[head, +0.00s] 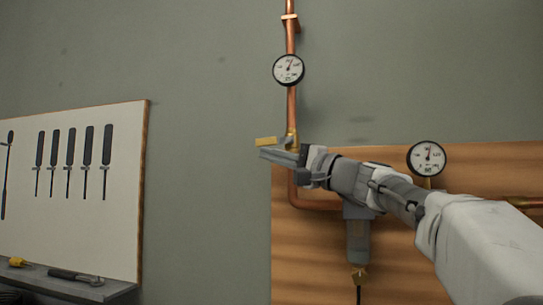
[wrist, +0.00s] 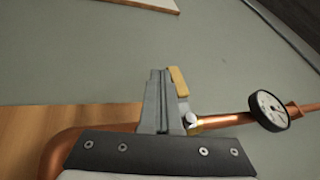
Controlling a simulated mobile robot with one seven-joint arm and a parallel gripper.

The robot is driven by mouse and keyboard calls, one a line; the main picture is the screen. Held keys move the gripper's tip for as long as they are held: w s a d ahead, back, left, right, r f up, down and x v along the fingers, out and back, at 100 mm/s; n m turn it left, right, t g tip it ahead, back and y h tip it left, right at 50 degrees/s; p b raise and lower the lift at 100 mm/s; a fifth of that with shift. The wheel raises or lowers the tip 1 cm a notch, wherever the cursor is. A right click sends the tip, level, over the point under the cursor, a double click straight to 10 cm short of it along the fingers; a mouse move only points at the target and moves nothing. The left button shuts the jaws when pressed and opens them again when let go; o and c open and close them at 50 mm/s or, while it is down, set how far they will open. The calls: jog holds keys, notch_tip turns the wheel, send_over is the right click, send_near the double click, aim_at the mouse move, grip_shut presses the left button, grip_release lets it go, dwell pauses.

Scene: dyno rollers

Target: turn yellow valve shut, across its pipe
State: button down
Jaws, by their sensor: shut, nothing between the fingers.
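The yellow valve handle (head: 266,141) sticks out to the left from its brass valve body (head: 292,138) on the upright copper pipe (head: 292,108). It lies about level, across the pipe. My gripper (head: 268,154) is shut and empty, just below the handle in the head view, with its fingers pointing left. In the wrist view the shut fingers (wrist: 158,75) lie right beside the yellow handle (wrist: 178,82), on its left. I cannot tell whether they touch it. The fingers and my wrist hide part of the valve's lower side.
A round gauge (head: 288,69) sits on the pipe above the valve, and another gauge (head: 427,158) is at the right. A wooden board (head: 300,260) backs the lower pipes. A tool board (head: 110,200) hangs at left above a shelf (head: 100,293). The wall between is clear.

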jog(key=s+d+f+b, duration=0.4)
jog(key=s+d+f, duration=0.1)
jog(key=d+f, duration=0.2)
jog(key=shift+s+d+f+b, duration=0.15)
jog(key=shift+d+f+b, duration=0.2)
jog(key=shift+f, duration=0.2)
dwell(0.3)
